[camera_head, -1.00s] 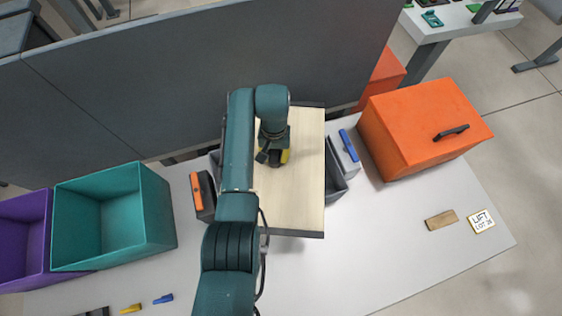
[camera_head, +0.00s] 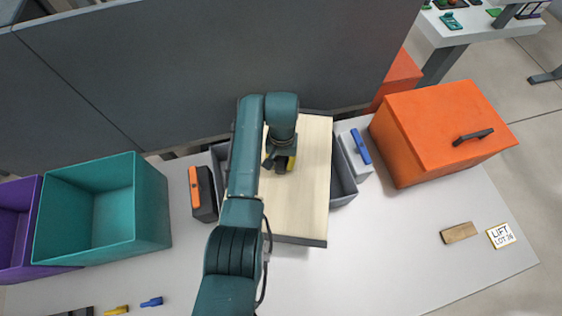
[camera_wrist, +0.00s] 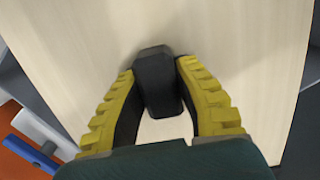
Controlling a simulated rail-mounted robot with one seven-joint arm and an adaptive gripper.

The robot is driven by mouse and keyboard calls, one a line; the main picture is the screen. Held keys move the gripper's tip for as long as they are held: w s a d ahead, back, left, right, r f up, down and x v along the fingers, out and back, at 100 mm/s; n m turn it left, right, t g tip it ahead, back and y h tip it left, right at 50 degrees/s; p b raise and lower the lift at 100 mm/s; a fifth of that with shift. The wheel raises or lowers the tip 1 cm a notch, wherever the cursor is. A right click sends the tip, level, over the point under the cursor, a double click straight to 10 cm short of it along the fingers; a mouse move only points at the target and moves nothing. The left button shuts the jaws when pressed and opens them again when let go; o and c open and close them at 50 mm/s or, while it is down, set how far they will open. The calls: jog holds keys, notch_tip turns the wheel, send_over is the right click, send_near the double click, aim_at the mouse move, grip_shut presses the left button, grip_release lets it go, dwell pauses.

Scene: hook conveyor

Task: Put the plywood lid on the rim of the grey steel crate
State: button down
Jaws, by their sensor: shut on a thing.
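The plywood lid (camera_head: 312,185) is a pale board with a dark edge and a black knob (camera_wrist: 160,82). My gripper (camera_head: 284,160) is above the lid's middle, with its yellow-backed fingers shut on the knob; it fills the lower part of the wrist view (camera_wrist: 158,90). The grey steel crate (camera_head: 343,178) is under the lid, its right wall and left corner showing past the lid's sides. The lid lies across the crate's opening and its near edge sticks out toward the front. I cannot tell whether lid and rim touch. My arm hides the lid's left part.
A black-and-orange item (camera_head: 202,193) stands left of the crate, a grey-and-blue one (camera_head: 358,152) right of it. An orange box (camera_head: 440,130) is further right, a teal bin (camera_head: 100,210) on the left. A wooden block (camera_head: 459,232) lies right. A grey partition (camera_head: 220,70) runs behind.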

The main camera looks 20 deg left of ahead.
jog(key=shift+f+b, duration=0.4)
jog(key=shift+f, duration=0.15)
jog(key=c, duration=0.8)
grip_release()
jog(key=shift+w, duration=0.1)
jog(key=shift+f, duration=0.1)
jog(key=r, duration=0.8)
jog(key=w+r, duration=0.1)
jog(key=r, duration=0.3)
jog(key=shift+w+a+r, duration=0.1)
jog(key=shift+a, duration=0.1)
